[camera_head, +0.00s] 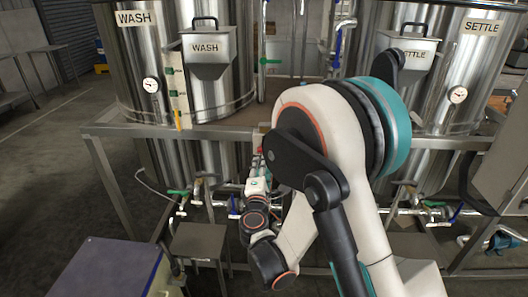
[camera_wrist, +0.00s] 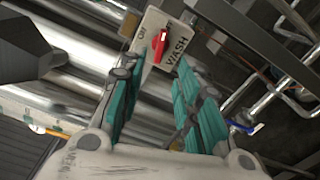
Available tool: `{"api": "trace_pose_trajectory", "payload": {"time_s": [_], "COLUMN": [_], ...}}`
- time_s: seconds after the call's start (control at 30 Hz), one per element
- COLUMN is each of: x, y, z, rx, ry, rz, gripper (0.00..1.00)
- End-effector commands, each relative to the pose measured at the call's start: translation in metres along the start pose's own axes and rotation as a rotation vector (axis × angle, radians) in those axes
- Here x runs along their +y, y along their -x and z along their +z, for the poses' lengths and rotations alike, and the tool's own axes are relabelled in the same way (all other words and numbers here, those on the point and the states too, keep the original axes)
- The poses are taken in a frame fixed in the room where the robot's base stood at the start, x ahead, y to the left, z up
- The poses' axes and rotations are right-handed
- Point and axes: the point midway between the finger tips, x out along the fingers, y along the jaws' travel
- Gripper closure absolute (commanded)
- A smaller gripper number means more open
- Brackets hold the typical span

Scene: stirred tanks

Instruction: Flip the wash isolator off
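In the wrist view, the wash isolator (camera_wrist: 179,26) is a pale plate marked "WASH". It has a red handle (camera_wrist: 160,46) and small lettering near its upper left that I cannot read surely. My gripper (camera_wrist: 159,78) is open, its two teal-padded fingers apart, with the plate beyond the fingertips. The red handle shows in the gap between them, and nothing is held. I cannot tell whether the fingertips touch the plate. In the head view, my arm covers much of the middle, and my gripper and the isolator are not clear there.
The steel wash tank (camera_head: 131,70) stands left and the settle tank (camera_head: 470,65) right, behind a metal frame (camera_head: 112,130). Valves with green handles (camera_head: 180,192) and pipes run low. A purple-topped box (camera_head: 105,270) stands front left. Open floor (camera_head: 45,180) lies left.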

Motion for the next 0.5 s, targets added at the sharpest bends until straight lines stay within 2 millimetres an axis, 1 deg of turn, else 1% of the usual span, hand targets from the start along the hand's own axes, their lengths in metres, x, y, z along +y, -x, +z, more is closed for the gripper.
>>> {"api": "trace_pose_trajectory", "payload": {"time_s": [0.03, 0.3, 0.4, 0.5], "x": [-0.003, -0.004, -0.003, -0.003], "y": [-0.011, -0.063, -0.079, -0.091], "z": [0.001, 0.0, 0.0, 0.0], "rx": [-0.002, -0.002, -0.001, -0.001], "ry": [0.0, -0.001, -0.001, -0.002], "rz": [-0.001, -0.001, -0.001, -0.001], "gripper": [0.69, 0.69, 0.69, 0.69]}}
